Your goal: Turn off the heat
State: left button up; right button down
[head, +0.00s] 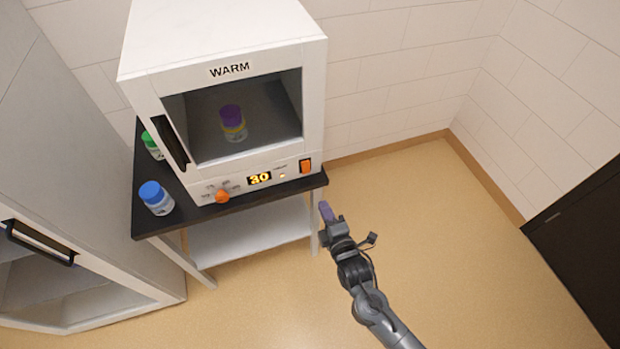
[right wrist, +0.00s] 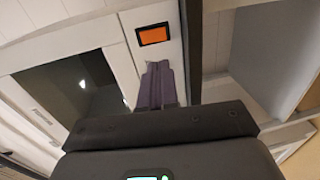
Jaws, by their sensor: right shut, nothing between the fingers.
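The white heating cabinet labelled WARM (head: 222,58) stands on a black-topped table. Its front panel carries an orange rocker switch (head: 305,166), a lit display reading 30 (head: 259,178) and an orange knob (head: 222,196). In the right wrist view the orange switch (right wrist: 153,34) is ahead of the fingers, slightly left. My right gripper (head: 326,211) is shut and empty, just below and right of the switch and apart from it; its purple fingers show in the right wrist view (right wrist: 157,86). A purple-capped bottle (head: 232,122) is inside the cabinet behind the window. My left gripper is not in view.
A blue-capped bottle (head: 156,198) and a green-capped bottle (head: 152,146) stand on the black tabletop (head: 160,222) left of the cabinet. A grey cabinet (head: 70,190) is at the left. The floor at right is clear up to a dark unit (head: 585,240).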

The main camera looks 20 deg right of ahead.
pick_arm(q)
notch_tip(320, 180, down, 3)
jog(key=b, duration=0.3)
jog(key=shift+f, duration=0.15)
pick_arm(e)
jog(key=w, duration=0.4)
jog(key=w+f, duration=0.1)
jog(key=w, duration=0.7)
jog(key=shift+w+d+f, duration=0.15)
jog(key=shift+w+f, duration=0.2)
jog(key=shift+w, duration=0.05)
jog(key=shift+w+f+t+b, duration=0.2)
jog(key=shift+f+t+b, duration=0.15)
jog(key=shift+b, duration=0.4)
jog(key=shift+r, duration=0.2)
jog(key=shift+s+r+p, duration=0.1)
jog(key=shift+s+p, duration=0.25)
jog(key=shift+p, duration=0.35)
jog(key=p, duration=0.4)
send_near(307, 171)
jog(key=s+f, duration=0.2)
jog(key=s, duration=0.5)
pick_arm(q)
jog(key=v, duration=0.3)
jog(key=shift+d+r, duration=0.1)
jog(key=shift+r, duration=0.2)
pick_arm(e)
jog(key=shift+w+f, duration=0.15)
jog(key=shift+f, duration=0.1)
